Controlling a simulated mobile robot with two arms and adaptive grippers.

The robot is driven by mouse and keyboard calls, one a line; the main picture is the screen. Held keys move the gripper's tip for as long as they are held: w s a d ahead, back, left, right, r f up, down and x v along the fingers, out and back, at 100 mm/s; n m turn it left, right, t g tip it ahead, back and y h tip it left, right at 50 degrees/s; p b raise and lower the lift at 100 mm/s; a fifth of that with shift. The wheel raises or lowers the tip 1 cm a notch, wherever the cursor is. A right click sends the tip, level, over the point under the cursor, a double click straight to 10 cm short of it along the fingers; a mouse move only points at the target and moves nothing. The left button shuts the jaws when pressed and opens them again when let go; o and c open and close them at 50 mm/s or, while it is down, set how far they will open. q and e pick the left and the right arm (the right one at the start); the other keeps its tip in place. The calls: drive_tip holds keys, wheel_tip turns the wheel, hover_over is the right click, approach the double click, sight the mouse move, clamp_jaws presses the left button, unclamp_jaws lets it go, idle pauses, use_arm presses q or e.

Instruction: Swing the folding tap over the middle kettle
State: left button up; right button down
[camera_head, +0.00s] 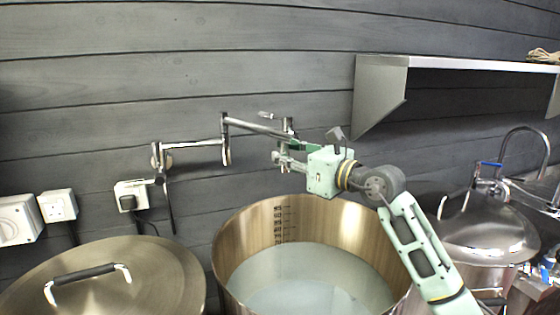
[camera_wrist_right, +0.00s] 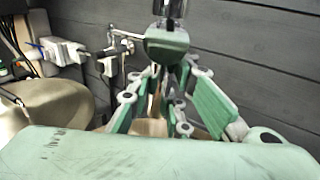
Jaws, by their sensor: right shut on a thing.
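The chrome folding tap (camera_head: 190,143) is fixed to the dark plank wall, with its jointed arm reaching right; part of it also shows in the wrist view (camera_wrist_right: 172,8). The middle kettle (camera_head: 250,222) is open, steel, with level marks inside and pale liquid. The tap's outer end is above this kettle's back part, near the wall. My right gripper (camera_head: 284,158) is shut on the tap's outer end, above the kettle; its fingers show in the wrist view (camera_wrist_right: 155,100). The exact contact is partly hidden by the fingers. My left gripper is not in view.
A lidded kettle (camera_head: 150,270) stands at left and another lidded kettle (camera_head: 490,228) at right, with a curved chrome pipe (camera_head: 528,130) by it. A steel shelf (camera_head: 450,63) juts from the wall above right. Sockets (camera_head: 58,206) are on the left wall.

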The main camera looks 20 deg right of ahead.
drive_tip(key=c, duration=1.6)
unclamp_jaws()
drive_tip(key=shift+s+r, duration=0.15)
drive_tip(key=shift+r, duration=0.65)
drive_tip(key=shift+c, duration=0.2)
drive_tip(key=shift+t, duration=0.3)
drive_tip(key=shift+d, duration=0.1)
drive_tip(key=f+v, duration=0.1)
drive_tip(key=v, duration=1)
drive_tip(key=shift+s, duration=0.25)
drive_tip(key=shift+d, duration=0.2)
